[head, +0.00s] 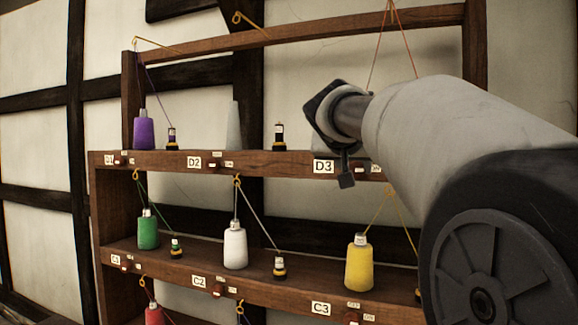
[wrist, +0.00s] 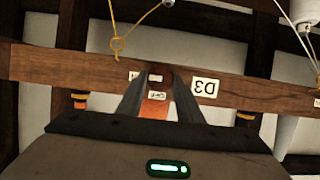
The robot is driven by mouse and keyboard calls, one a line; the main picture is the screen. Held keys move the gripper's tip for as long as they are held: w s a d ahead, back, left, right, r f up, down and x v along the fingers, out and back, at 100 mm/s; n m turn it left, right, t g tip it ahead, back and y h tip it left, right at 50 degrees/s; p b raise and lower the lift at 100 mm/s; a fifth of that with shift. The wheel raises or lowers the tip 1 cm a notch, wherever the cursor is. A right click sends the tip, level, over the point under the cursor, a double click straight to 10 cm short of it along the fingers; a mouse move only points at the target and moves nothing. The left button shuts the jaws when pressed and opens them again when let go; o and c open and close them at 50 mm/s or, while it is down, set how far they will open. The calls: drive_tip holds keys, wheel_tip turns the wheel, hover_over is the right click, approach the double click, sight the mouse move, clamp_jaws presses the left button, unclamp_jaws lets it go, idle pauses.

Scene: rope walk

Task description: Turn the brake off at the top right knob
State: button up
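The top right knob is a small dark red knob (wrist: 159,70) on the shelf edge beside the D3 label (wrist: 206,87), which appears upside down in the wrist view. My gripper (wrist: 159,78) points at this knob, one finger on each side of it. The gap is about as wide as the knob, and I cannot tell whether the fingers touch it. Small white labels sit by the knob, too small to read surely.
The wooden rack has an upper shelf (head: 255,162) and a lower shelf (head: 255,281). Purple (head: 144,132), green (head: 148,230), white (head: 235,247) and yellow (head: 359,264) cones stand on them with small bobbins. Threads run through hooks. Knobs C2 (head: 217,290) and D2 (head: 214,162) are nearby.

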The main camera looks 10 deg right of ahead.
drive_tip(key=shift+c, duration=0.9)
drive_tip(key=shift+w+a, duration=0.1)
drive_tip(key=shift+w+a+n+g+h, duration=0.15)
drive_tip(key=shift+n+g+h, duration=0.15)
drive_tip(key=shift+n+h, duration=0.45)
drive_tip(key=n+h, duration=0.1)
drive_tip(key=n, duration=0.1)
drive_tip(key=n+g+h, duration=0.1)
drive_tip(key=n, duration=0.1)
drive_tip(key=shift+a+f, duration=0.15)
drive_tip(key=shift+a, duration=0.05)
drive_tip(key=n, duration=0.1)
drive_tip(key=n+h+b, duration=0.2)
drive_tip(key=n, duration=0.1)
drive_tip(key=shift+w+a+f+h, duration=0.1)
drive_tip(key=shift+f+h, duration=0.15)
drive_tip(key=shift+f+n+h+b, duration=0.1)
drive_tip(key=shift+n+h+b, duration=0.85)
drive_tip(key=shift+n, duration=1)
drive_tip(key=shift+t, duration=0.3)
drive_tip(key=o, duration=1)
